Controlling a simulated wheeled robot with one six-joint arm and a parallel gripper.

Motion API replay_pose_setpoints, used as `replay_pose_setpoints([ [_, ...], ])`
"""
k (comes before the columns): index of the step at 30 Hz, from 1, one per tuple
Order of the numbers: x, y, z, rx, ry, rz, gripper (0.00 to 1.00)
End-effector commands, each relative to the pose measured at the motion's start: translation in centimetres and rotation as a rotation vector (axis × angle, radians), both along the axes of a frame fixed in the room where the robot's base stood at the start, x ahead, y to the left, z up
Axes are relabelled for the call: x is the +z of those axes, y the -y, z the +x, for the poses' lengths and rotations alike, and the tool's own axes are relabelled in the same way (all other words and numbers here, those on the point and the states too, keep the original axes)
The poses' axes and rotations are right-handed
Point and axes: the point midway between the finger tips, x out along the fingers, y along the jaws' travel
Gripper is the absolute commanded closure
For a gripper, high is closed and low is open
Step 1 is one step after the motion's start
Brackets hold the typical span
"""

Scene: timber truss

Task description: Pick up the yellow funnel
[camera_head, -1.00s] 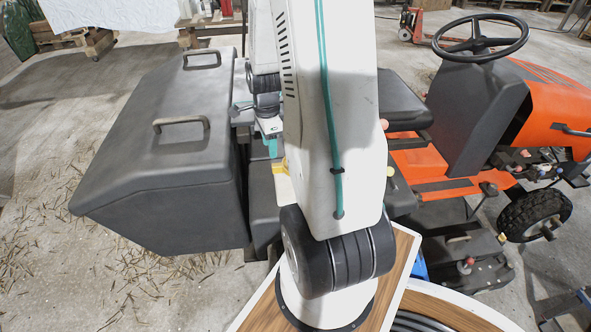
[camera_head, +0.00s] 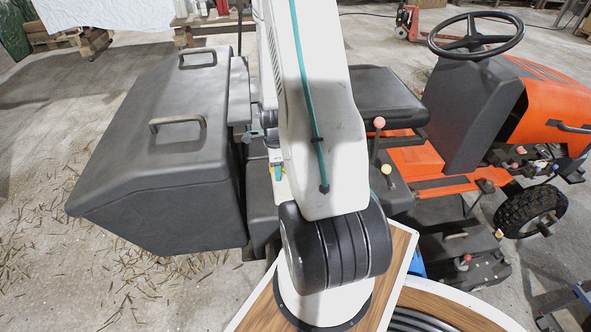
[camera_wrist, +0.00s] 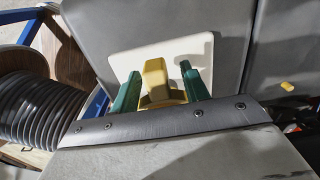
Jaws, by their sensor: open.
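The yellow funnel (camera_wrist: 157,82) is in the middle of the wrist view, in front of a white square board (camera_wrist: 207,45). My gripper (camera_wrist: 160,72) is open, with one green finger on either side of the funnel. Gaps show between the fingers and the funnel's upper part. Its lower end is hidden behind the dark bar of my gripper. In the head view, my arm hides most of this spot. Only a teal fingertip and a bit of yellow show beside the arm.
A large black grass box (camera_head: 160,150) stands left of my arm. An orange ride-on tractor (camera_head: 560,105) with a black seat (camera_head: 380,95), steering wheel (camera_head: 478,35) and upright levers stands right. A ribbed grey hose coil (camera_wrist: 45,108) is at the left of the wrist view.

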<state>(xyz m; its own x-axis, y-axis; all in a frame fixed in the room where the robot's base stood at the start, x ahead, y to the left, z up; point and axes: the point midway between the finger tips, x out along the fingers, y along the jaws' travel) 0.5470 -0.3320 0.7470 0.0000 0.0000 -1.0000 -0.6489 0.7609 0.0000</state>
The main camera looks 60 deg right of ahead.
Motion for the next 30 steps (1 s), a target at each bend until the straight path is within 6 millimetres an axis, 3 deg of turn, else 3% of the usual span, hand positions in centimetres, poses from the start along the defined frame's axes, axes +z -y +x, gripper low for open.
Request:
replay_pose_setpoints([
  [4, 0.0, 0.0, 0.0, 0.001, 0.0, 0.0, 0.57],
  [9, 0.1, 0.0, 0.0, 0.001, 0.0, 0.0, 1.0],
  [20, 0.4, 0.0, 0.0, 0.001, 0.001, -0.001, 1.0],
  [28, 3.8, 0.0, 0.1, 0.001, 0.003, -0.003, 1.0],
  [30, 3.8, -0.4, -0.6, 0.001, -0.001, 0.002, 1.0],
])
